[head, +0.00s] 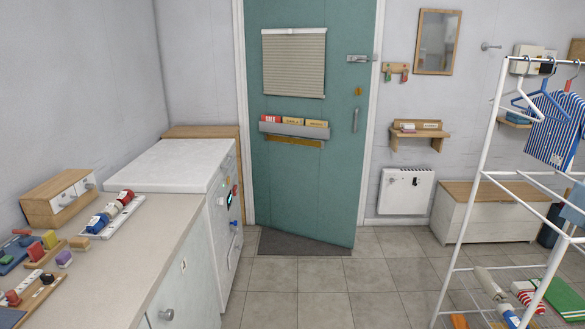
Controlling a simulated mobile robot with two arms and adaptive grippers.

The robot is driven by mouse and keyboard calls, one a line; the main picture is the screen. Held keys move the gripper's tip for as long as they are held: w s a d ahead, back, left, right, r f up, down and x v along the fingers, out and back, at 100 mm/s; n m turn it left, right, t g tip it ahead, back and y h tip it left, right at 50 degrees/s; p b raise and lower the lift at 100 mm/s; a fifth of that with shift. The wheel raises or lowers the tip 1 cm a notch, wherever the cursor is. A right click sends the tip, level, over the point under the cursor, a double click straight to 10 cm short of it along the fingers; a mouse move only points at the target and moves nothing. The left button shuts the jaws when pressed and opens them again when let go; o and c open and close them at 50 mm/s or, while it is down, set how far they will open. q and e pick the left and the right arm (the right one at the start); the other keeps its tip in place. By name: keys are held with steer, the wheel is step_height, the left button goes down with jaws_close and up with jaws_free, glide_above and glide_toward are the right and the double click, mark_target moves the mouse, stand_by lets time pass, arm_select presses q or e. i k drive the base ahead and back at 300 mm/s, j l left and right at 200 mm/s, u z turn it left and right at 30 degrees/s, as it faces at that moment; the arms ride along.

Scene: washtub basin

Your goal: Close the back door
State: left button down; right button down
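The back door (305,190) is a teal door in a white frame, in the middle of the head view. It looks slightly ajar: its bottom edge slants toward me at the right, and its lower right corner stands out over the floor in front of the frame. A vertical pull handle (355,120) is on its right side, with a metal latch (358,58) above it. The door carries a blind (294,63) and a grey rack (294,130) with small packets. Neither of my grippers is in view.
A counter (150,225) with small items and a white appliance (175,165) line the left side. A white drying rack (468,190) with hanging clothes stands at right. A dark mat (285,245) lies at the door's foot. The tiled floor (350,285) between is clear.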

mark_target(307, 191)
steer(key=i, duration=2)
steer(key=i+j+z, duration=0.1)
steer(key=i, duration=1.95)
